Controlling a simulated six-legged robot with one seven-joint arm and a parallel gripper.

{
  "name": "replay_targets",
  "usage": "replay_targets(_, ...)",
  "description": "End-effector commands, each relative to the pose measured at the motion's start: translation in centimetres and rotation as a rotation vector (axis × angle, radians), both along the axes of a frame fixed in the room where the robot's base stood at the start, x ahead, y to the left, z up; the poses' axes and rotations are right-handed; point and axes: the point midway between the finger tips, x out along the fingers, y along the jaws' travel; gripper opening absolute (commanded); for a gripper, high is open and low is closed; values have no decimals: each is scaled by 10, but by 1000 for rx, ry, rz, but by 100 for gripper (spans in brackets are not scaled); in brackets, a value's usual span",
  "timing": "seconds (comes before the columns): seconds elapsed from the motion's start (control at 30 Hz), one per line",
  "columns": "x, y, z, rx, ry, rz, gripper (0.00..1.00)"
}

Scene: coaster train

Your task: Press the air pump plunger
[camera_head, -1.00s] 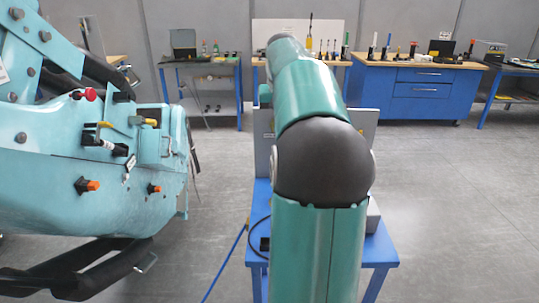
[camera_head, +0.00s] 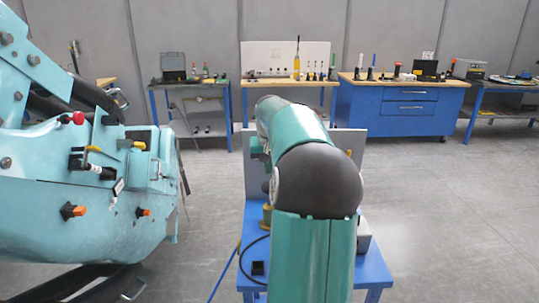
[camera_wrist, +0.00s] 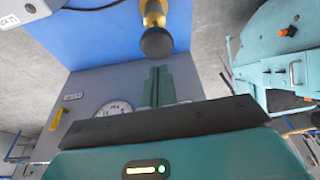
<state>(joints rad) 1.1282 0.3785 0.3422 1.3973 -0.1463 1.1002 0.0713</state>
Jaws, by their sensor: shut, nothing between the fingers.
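In the head view the brass body (camera_head: 266,216) stands on the blue table (camera_head: 252,213), just left of my arm. My gripper (camera_wrist: 158,72) shows in the wrist view as two teal fingers side by side, shut and empty. Its tips appear just below the knob in the picture; I cannot tell whether they touch it.
A grey panel (camera_wrist: 85,85) with a round gauge (camera_wrist: 114,108) and yellow handle (camera_wrist: 57,118) borders the table. A teal coaster car (camera_head: 90,200) stands at the left. Workbenches (camera_head: 390,108) line the back wall. Grey floor at right is clear.

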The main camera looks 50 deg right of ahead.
Motion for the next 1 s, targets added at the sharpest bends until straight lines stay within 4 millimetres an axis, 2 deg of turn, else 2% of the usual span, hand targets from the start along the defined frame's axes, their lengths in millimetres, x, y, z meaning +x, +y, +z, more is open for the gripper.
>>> replay_targets(0.1,-1,0,-21,1,2,0,0)
replay_targets(0.27,-1,-1,-37,0,1,-1,0)
replay_targets(0.73,0,0,-46,0,2,1,0)
replay_targets(1.0,1,1,-92,3,2,2,0)
